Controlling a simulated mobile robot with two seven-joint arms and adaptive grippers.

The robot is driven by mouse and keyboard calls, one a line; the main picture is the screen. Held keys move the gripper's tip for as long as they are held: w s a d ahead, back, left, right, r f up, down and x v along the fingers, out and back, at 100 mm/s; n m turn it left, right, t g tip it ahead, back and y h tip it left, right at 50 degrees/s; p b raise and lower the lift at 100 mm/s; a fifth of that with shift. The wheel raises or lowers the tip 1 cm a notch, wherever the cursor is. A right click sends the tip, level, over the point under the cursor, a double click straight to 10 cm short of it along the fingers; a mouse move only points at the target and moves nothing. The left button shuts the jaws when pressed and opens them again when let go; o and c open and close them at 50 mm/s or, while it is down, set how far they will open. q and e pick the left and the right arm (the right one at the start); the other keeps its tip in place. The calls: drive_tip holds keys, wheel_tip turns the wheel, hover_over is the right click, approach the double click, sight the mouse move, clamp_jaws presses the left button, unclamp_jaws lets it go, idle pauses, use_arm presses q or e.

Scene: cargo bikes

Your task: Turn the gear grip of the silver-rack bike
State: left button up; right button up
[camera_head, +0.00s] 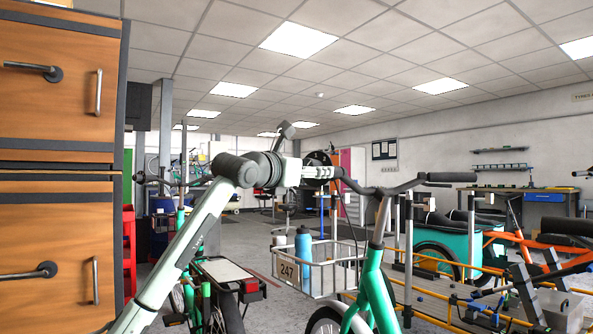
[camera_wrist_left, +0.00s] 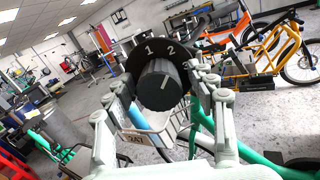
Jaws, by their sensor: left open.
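The gear grip (camera_wrist_left: 165,84) is a black ridged knob in front of a dark dial marked 1 and 2, with a white line on its face pointing up and right. My left gripper (camera_wrist_left: 162,95) is open, with one finger on each side of the knob; I cannot tell whether they touch it. In the head view my left gripper (camera_head: 308,172) is at the end of the handlebar (camera_head: 350,185) of a green bike (camera_head: 372,290). This bike has a silver wire rack (camera_head: 325,281) with a plate reading 247 and a blue bottle. My right gripper is not in view.
Wooden cabinets (camera_head: 60,70) with handles stand close at the left. Another bike with a flat rear rack (camera_head: 222,271) stands in front of me. Cargo bikes (camera_head: 440,243) and a workbench (camera_head: 540,196) are at the right. Grey floor shows between them.

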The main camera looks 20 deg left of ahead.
use_arm(q)
drive_tip(key=v, duration=0.9)
